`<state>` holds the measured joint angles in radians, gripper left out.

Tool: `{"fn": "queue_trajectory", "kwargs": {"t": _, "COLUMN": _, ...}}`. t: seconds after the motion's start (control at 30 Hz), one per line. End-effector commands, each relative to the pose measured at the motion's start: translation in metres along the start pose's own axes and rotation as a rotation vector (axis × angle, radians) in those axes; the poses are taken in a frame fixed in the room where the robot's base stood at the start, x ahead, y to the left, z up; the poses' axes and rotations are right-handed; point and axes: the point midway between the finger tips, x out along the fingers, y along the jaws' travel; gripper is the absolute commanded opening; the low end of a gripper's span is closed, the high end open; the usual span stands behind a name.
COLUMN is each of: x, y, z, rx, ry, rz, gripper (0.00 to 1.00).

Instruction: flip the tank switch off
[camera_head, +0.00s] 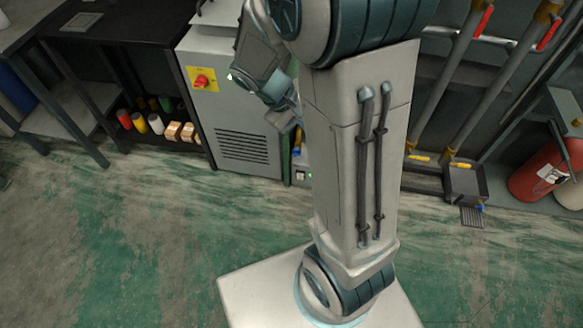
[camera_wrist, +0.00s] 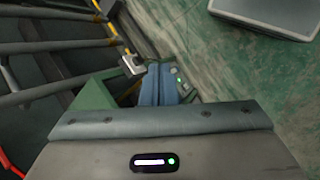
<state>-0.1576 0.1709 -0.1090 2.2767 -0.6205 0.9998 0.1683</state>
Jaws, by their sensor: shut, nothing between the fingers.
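A small light-coloured box with a green light (camera_head: 302,176), which looks like the switch, sits low beside the grey cabinet in the head view, partly behind my arm. In the wrist view, a small panel with green lights (camera_wrist: 180,84) lies just right of my fingertips. I cannot tell the position of its switch. My gripper (camera_wrist: 159,70) has its two blue fingers together and empty, pointing down beside this panel. Whether a finger touches it is unclear. In the head view my arm hides the fingers.
A grey cabinet (camera_head: 235,120) with a red knob on a yellow plate (camera_head: 202,79) stands left of my arm. A red cylinder (camera_head: 540,178) stands far right. The green floor at left is clear.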

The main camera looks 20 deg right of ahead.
Motion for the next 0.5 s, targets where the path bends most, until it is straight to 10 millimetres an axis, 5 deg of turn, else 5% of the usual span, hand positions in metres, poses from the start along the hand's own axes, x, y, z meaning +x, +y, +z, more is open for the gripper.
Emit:
{"fn": "queue_trajectory", "kwargs": {"t": 0.03, "x": 0.027, "y": -0.006, "z": -0.016, "rx": -0.042, "ry": -0.038, "rz": 0.045, "gripper": 0.0}}
{"fn": "queue_trajectory", "kwargs": {"t": 0.5, "x": 0.185, "y": -0.025, "z": -0.133, "rx": -0.423, "ry": -0.262, "rz": 0.509, "gripper": 0.0}}
